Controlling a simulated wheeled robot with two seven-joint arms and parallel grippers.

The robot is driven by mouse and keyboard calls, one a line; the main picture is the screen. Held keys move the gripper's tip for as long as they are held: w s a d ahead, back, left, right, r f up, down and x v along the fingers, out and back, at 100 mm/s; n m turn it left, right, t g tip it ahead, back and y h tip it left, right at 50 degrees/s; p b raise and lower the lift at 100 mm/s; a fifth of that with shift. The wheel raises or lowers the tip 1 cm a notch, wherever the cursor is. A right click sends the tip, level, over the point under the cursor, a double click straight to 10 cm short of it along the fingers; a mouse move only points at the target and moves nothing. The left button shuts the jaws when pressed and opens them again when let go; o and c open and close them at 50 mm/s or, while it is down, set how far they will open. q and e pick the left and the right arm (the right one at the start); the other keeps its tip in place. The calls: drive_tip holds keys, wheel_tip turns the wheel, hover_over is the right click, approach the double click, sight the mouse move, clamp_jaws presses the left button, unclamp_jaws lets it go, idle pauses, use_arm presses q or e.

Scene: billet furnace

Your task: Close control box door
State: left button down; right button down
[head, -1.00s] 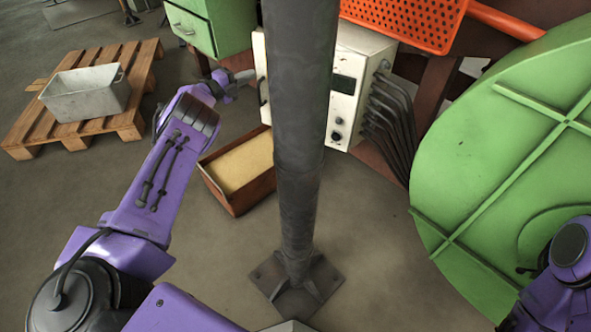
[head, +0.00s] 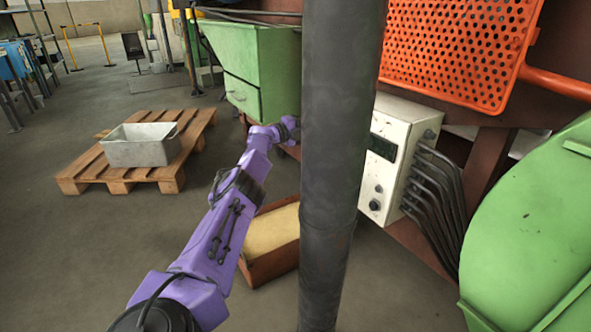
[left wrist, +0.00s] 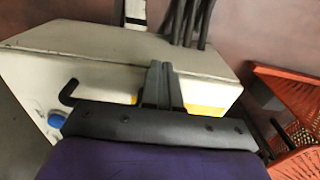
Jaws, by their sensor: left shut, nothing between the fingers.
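The cream control box (head: 392,155), with a dark display and knobs, stands behind the dark post in the head view. The post hides its left part, where the door would be. In the left wrist view, the box's pale top (left wrist: 95,45) spans the upper part. A black bent handle (left wrist: 68,92) and a blue knob (left wrist: 56,120) show on a cream face at left. My left gripper (left wrist: 160,80) is shut and empty, close to the box in that view. Its fingers cover part of a yellow patch. I cannot tell how far the door stands open. My right gripper is out of view.
The thick dark post (head: 335,150) stands in front of the box. Cables (head: 437,195) leave its right side. An orange perforated guard (head: 460,50) and a green cover (head: 535,220) lie at right. A green cabinet (head: 262,65) and a sand-filled box (head: 262,267) are at left.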

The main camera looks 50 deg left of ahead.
use_arm(q)
drive_tip(key=shift+w, duration=0.1)
drive_tip(key=s+a+p, duration=0.2)
drive_tip(key=s+p, duration=0.3)
drive_tip(key=s, duration=0.6)
drive_tip(key=shift+d, duration=0.1)
